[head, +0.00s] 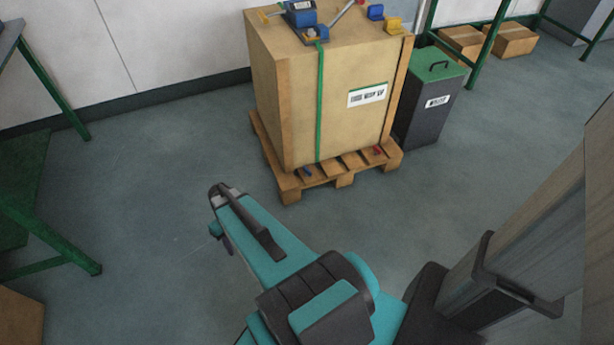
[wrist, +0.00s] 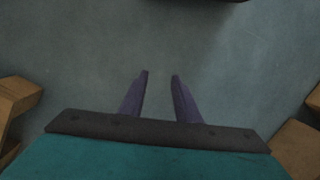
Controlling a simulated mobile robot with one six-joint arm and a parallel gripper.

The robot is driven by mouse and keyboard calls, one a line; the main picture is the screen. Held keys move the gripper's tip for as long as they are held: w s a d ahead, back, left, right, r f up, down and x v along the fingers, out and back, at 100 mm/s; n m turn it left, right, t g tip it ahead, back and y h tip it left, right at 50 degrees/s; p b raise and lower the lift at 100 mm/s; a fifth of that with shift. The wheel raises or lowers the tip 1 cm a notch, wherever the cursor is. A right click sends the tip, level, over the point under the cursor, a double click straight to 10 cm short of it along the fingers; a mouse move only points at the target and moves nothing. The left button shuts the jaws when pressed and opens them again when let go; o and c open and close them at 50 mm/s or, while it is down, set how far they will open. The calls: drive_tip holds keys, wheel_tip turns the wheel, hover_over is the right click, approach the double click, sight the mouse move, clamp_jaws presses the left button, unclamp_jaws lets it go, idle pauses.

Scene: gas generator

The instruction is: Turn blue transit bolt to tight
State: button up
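A small blue bolt (head: 307,171) shows in the head view on the front of the wooden pallet (head: 290,188), below the big wooden crate (head: 290,110). A small red bolt (head: 377,150) sits further right on the same pallet. How tight the blue bolt is cannot be told at this size. My gripper (wrist: 160,74) is open and empty in the wrist view, its two fingers apart above bare floor. In the head view my arm reaches toward the left, its end short of the pallet and apart from the bolts. The bolts do not show clearly in the wrist view.
A dark bin with a green lid (head: 437,66) stands right of the crate. Blue and yellow items and tools (head: 305,18) lie on the crate. A green-legged bench (head: 70,110) is at the left. The floor (head: 160,150) between bench and pallet is clear.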

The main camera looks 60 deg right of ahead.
drive_tip(key=w+d+f+t+b, duration=0.1)
drive_tip(key=w+d+b, duration=0.2)
drive_tip(key=d, duration=0.4)
drive_tip(key=w+d+f+t+b, duration=0.1)
drive_tip(key=w+d+f+b, duration=0.15)
drive_tip(key=d, duration=0.35)
drive_tip(key=m+t+h+b, duration=0.3)
drive_tip(key=t+h+b, duration=0.1)
drive_tip(key=b, duration=1.1)
approach(307, 169)
drive_tip(key=d+v, duration=0.1)
drive_tip(key=v, duration=0.5)
drive_tip(key=shift+a, duration=0.25)
drive_tip(key=shift+w+f, duration=0.1)
drive_tip(key=shift+f, duration=0.15)
drive_tip(key=b+x, duration=0.4)
drive_tip(key=x, duration=0.9)
drive_tip(key=shift+w+a+f+b, duration=0.15)
drive_tip(key=shift+f+b, duration=0.15)
drive_tip(key=shift+b, duration=0.05)
